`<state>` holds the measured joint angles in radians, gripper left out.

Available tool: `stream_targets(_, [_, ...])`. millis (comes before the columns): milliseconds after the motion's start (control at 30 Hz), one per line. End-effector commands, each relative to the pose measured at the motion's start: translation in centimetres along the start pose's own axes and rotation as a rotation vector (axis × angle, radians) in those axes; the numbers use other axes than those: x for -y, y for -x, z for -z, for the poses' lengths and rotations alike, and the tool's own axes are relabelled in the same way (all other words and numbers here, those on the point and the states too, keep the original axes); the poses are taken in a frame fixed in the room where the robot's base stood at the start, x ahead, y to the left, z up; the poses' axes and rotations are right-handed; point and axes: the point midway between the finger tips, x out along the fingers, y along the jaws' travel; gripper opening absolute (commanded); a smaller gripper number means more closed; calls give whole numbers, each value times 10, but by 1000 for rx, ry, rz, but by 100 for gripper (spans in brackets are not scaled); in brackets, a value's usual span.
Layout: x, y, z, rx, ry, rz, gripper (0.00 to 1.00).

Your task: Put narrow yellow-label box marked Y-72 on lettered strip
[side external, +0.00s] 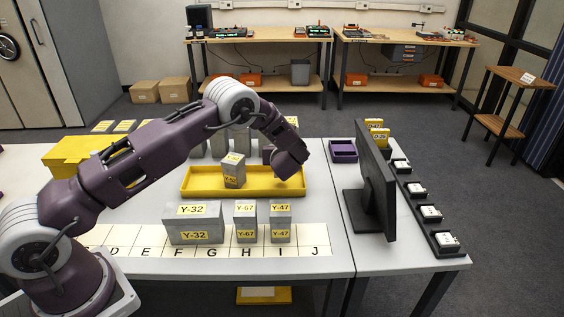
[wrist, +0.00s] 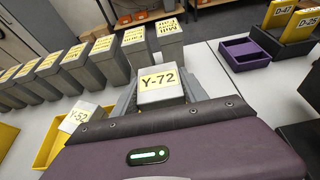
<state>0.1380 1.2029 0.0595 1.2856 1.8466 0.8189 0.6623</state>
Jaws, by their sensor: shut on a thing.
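The box marked Y-72 (wrist: 161,82), grey with a yellow label, is between the fingers of my gripper (wrist: 160,97) in the wrist view. My gripper (side external: 284,162) is shut on it, over the back right of the yellow tray in the side view. My wrist mostly hides the box there. The lettered strip (side external: 318,238) lies along the table's front, with letters D to J readable. Boxes Y-32 (side external: 194,225), Y-67 (side external: 246,236) and Y-47 (side external: 281,236) stand on it. The strip's left end is behind my arm.
The yellow tray (side external: 205,188) holds the box Y-52 (side external: 234,181). Several tall grey boxes (wrist: 165,43) stand in a row behind the tray. A black monitor (side external: 375,185) and a purple bin (side external: 343,152) are to the right. The strip around J is bare.

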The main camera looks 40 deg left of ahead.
Motion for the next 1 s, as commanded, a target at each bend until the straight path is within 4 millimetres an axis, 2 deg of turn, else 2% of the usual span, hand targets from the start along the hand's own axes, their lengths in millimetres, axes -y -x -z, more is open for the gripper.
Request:
stream_targets(33, [1, 5, -14, 4, 3, 2, 0])
stream_targets(100, [0, 12, -29, 3, 2, 1, 0])
stream_targets(267, [0, 22, -54, 2, 1, 0, 0])
stream_targets(500, [0, 41, -100, 3, 4, 1, 0])
stream_targets(767, [19, 75, -66, 1, -6, 2, 0])
stream_targets(867, [29, 96, -52, 2, -5, 2, 0])
stream_targets(1000, [44, 136, -34, 4, -2, -2, 0])
